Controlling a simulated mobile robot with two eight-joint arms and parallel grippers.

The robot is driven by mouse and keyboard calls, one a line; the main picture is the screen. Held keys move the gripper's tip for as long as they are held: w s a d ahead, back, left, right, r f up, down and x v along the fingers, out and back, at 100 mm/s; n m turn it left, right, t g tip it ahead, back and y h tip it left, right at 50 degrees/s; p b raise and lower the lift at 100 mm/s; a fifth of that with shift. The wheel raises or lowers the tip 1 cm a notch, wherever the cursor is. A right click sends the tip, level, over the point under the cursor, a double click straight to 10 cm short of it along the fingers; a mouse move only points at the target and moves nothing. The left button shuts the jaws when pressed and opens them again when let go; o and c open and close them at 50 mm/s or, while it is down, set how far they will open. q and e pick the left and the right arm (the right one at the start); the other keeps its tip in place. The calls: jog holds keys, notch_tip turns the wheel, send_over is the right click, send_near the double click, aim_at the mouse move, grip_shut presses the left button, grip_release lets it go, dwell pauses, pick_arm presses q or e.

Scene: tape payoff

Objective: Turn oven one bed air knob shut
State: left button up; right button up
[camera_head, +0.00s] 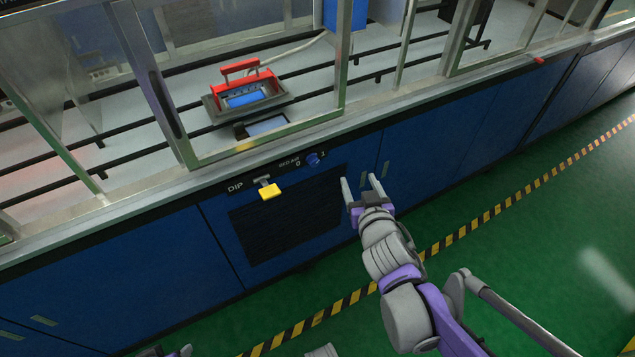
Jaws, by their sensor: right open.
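The small round blue bed air knob (312,159) is on the front panel of the blue cabinet, right of the BED AIR label. A 0 is printed on its left and a 1 on its upper right. The knob is too small to tell which mark it points to. My right gripper (359,181) is open, with two light grey fingers apart and nothing between them. It is to the right of and lower than the knob in the picture, apart from it. Only small grey and purple parts of mine show at the bottom edge; no left gripper fingers are visible.
A yellow handle (270,192) by the DIP label is left of the knob. A dark louvred grille (287,215) lies below. Above, a glazed frame encloses a red-handled blue device (246,92) on rails. Green floor with striped tape (475,228) is open at right.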

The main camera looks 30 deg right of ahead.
aim_at(316, 163)
jog(key=w+a+f+n+t+y+b, duration=0.2)
jog(key=w+f+n+t+y+b, duration=0.3)
jog(key=f+b, duration=0.3)
jog(key=shift+m+g+y, duration=0.3)
jog(key=shift+m, duration=0.3)
jog(key=w, duration=0.3)
jog(key=w+b, duration=0.1)
jog(key=w, duration=0.2)
jog(key=w+b, duration=0.1)
jog(key=w, duration=0.3)
jog(key=shift+w+a, duration=0.1)
jog(key=shift+a, duration=0.15)
pick_arm(q)
notch_tip(316, 163, down, 14)
jog(key=w, duration=0.1)
jog(key=shift+w+f, duration=0.15)
jog(key=shift+w, duration=0.1)
pick_arm(e)
grip_shut()
